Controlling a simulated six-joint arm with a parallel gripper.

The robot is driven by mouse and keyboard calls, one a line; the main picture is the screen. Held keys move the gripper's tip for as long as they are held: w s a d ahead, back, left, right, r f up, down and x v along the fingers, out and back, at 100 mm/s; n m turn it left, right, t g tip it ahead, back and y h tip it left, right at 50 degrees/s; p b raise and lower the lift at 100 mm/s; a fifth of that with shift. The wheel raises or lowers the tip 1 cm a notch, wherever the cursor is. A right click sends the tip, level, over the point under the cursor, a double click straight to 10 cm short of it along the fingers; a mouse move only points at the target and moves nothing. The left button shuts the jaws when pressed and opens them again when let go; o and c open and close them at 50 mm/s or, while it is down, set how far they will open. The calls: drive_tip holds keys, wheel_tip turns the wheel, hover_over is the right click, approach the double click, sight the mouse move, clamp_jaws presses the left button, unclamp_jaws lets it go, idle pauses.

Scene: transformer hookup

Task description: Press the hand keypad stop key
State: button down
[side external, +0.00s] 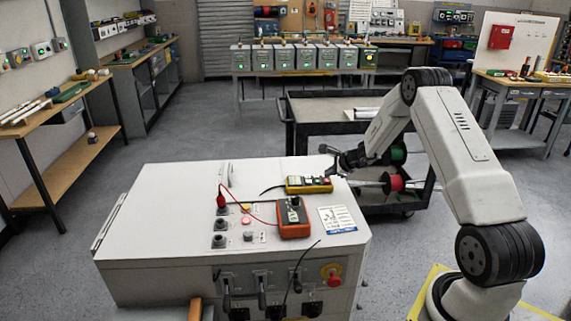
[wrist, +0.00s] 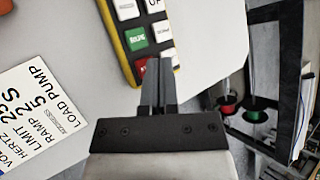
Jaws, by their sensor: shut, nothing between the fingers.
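The hand keypad (side external: 309,185) is a yellow-edged box lying on the white cabinet top. In the wrist view, the keypad (wrist: 138,38) shows at the top with white keys, a green key (wrist: 137,38) and a red key (wrist: 143,66) near its lower end. My gripper (wrist: 158,68) is shut and empty, its fingertips overlapping the keypad's lower end and hiding part of the red key. Whether they touch it I cannot tell. In the side view my gripper (side external: 330,168) is just above and behind the keypad's right end.
An orange meter (side external: 293,218) with a red lead lies in front of the keypad on the cabinet top (side external: 165,205). A label plate (side external: 338,219) is at right. A dark cart (side external: 330,108) with cable spools stands behind the cabinet. The cabinet top's left part is clear.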

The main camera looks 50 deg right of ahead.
sight(329, 181)
drive_tip(key=shift+r, duration=0.15)
drive_tip(key=shift+r, duration=2.4)
drive_tip(key=c, duration=1.3)
unclamp_jaws()
